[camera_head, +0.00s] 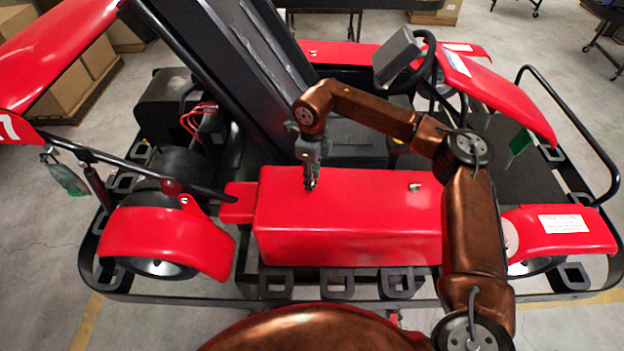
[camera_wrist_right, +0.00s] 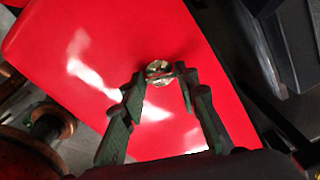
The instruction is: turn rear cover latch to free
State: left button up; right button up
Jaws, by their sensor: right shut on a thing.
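The red side cover (camera_head: 345,225) is a long box on the near side of the kart. My right gripper (camera_head: 311,184) reaches down onto the rear part of its top. In the right wrist view, the rear cover latch (camera_wrist_right: 158,70) is a small round brass-coloured piece on the red cover (camera_wrist_right: 110,60). The dark green fingertips of my right gripper (camera_wrist_right: 163,80) are on either side of its raised bar and shut on it. In the head view the gripper mostly hides this latch. My left gripper is not in view.
A second, similar latch (camera_head: 414,187) sits toward the front end of the cover. The steering wheel (camera_head: 412,62) and a black seat stand behind. Red fenders (camera_head: 165,240) flank the cover, and a black bumper rail runs around the kart.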

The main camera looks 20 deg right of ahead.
jog(key=shift+n+b, duration=0.65)
jog(key=shift+n, duration=1.55)
jog(key=o, duration=1.1)
jog(key=shift+o, duration=0.2)
jog(key=shift+r, duration=0.1)
notch_tip(320, 180, up, 12)
